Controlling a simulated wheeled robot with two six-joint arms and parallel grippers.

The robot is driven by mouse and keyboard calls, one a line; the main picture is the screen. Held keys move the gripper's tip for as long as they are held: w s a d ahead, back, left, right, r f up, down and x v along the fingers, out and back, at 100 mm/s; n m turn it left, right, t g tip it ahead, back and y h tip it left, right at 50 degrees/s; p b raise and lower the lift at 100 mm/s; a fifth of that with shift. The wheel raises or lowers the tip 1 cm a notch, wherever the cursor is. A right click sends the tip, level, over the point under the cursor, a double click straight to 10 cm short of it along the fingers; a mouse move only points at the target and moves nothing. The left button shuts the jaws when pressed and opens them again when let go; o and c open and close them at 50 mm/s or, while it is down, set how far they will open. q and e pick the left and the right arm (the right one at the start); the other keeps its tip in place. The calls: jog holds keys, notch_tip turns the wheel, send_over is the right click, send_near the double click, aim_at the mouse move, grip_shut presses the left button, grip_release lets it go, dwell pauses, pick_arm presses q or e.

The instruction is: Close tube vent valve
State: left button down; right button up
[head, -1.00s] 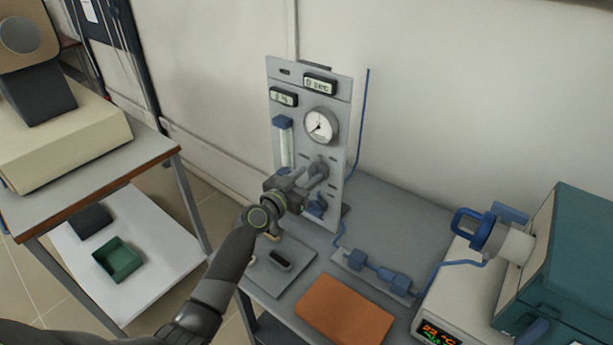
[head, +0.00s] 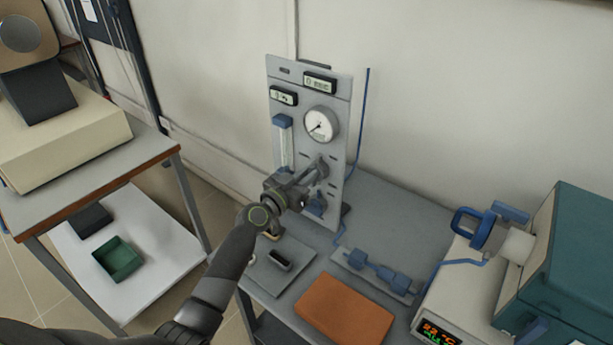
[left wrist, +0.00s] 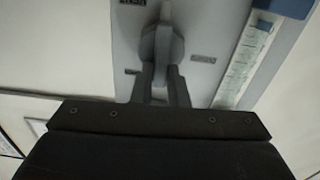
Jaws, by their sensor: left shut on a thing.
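A grey upright gas panel (head: 279,70) stands on the bench. It carries a round gauge (head: 321,124), two small displays and a clear flow tube (head: 284,148) with a blue top. My left gripper (head: 316,171) is at the panel's lower middle, shut on a grey valve knob (left wrist: 162,45). In the left wrist view my two dark fingers (left wrist: 161,78) hold the knob's lower part from both sides. Labels sit beside the knob but are too blurred to read. A blue fitting (head: 316,207) sits just below the gripper. My right gripper does not show.
On the bench (head: 392,200) lie an orange-brown slab (head: 343,309) and a blue tube fitting (head: 376,271) on a plate. A furnace with a teal housing (head: 575,250) and blue-handled end stands at right. A table with a beige device (head: 65,140) is at left.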

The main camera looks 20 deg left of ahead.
pick_arm(q)
jog(key=shift+w+a+f+n+b, duration=0.1)
jog(key=shift+a+f+n+b, duration=0.2)
jog(key=shift+n, duration=2.55)
jog(key=shift+w+a+f+n+b, duration=0.1)
jog(key=shift+a+f+n+b, duration=0.15)
jog(key=shift+n, duration=2.65)
jog(key=shift+w+a+f+n+b, duration=0.1)
jog(key=shift+a+f+n+b, duration=0.2)
jog(key=shift+n, duration=2.55)
jog(key=shift+d+f, duration=0.1)
jog(key=c, duration=1.4)
grip_release()
jog(key=shift+c, duration=0.2)
jog(key=shift+s, duration=0.15)
jog(key=v, duration=1.7)
jog(key=shift+b, duration=0.45)
